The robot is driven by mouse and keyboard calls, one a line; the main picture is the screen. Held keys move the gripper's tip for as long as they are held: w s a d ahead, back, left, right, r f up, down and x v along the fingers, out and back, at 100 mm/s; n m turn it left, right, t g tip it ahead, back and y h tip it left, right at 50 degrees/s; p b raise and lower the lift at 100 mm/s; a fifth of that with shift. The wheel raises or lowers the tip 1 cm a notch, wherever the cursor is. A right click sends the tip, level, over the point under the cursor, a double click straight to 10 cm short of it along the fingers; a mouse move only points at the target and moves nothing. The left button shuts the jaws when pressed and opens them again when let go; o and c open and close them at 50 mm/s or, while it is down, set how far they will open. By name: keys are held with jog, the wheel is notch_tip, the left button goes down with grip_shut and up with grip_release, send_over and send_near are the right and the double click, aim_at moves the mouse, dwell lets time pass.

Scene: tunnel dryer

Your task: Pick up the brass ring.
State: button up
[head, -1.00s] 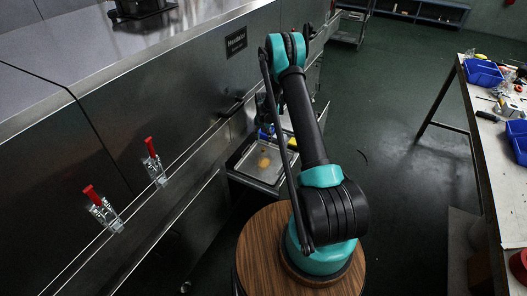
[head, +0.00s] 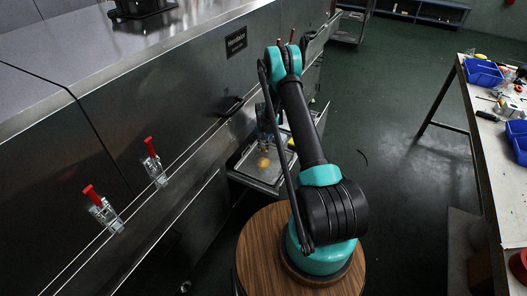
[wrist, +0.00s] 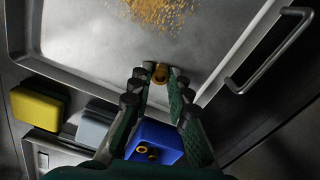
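A small brass ring (wrist: 161,73) shows in the wrist view at the near edge of a metal tray (wrist: 90,45). My gripper (wrist: 159,75) is open, with one finger on each side of the ring in the picture. Whether the fingers touch it or are still above it cannot be told. More small brass-coloured rings (wrist: 146,152) lie in a blue bin (wrist: 160,135) below, between the fingers. In the head view my gripper (head: 265,145) hangs over the tray (head: 253,181), and the ring cannot be made out.
Orange-brown grains (wrist: 160,10) lie on the tray. A yellow block (wrist: 38,107) and a grey block (wrist: 95,122) sit beside the blue bin. A metal handle (wrist: 270,50) is at the right. The dryer wall with red-handled clamps (head: 152,148) runs along the left; a workbench stands right.

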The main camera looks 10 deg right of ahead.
grip_shut()
jog(key=shift+r, duration=0.1)
